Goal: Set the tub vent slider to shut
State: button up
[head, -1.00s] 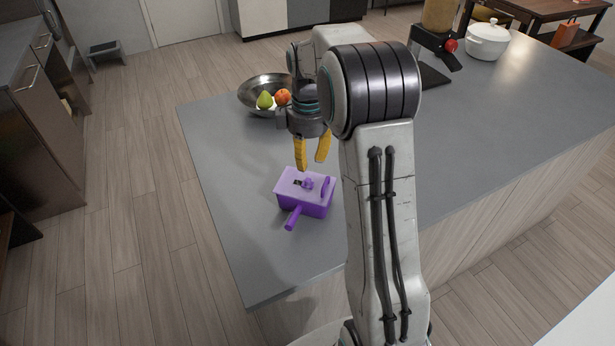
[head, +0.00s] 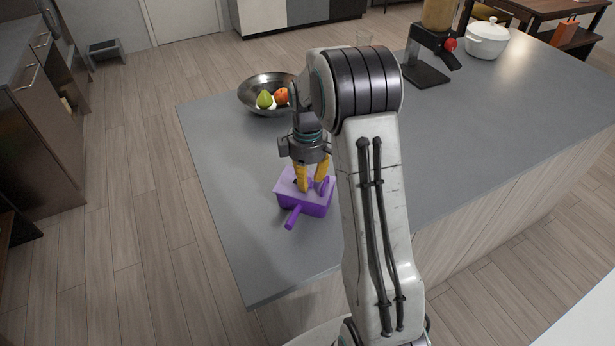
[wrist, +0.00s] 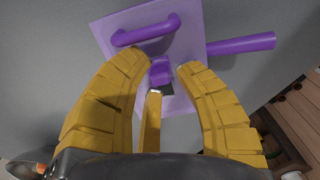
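The purple tub (head: 312,206) stands on the grey counter, its side handle pointing toward the front. In the wrist view its pale lid (wrist: 193,50) carries a darker purple loop grip and a small purple slider knob (wrist: 160,72). A dark vent opening (wrist: 167,90) shows beside the knob, so the vent is at least partly uncovered. My gripper (head: 311,185) is down at the lid. In the wrist view my gripper (wrist: 165,62) has its yellow fingers apart, one on each side of the knob. I cannot tell whether either finger touches it.
A metal bowl (head: 250,97) with a green pear and a red-orange fruit stands behind the tub. A black appliance (head: 428,60) and a white pot (head: 486,40) are at the back right. The counter in front and left of the tub is clear.

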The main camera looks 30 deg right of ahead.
aim_at(296, 181)
dwell(0.3)
grip_shut()
jog(key=shift+w+a, duration=1.1)
grip_release()
notch_tip(296, 181, up, 12)
dwell(0.4)
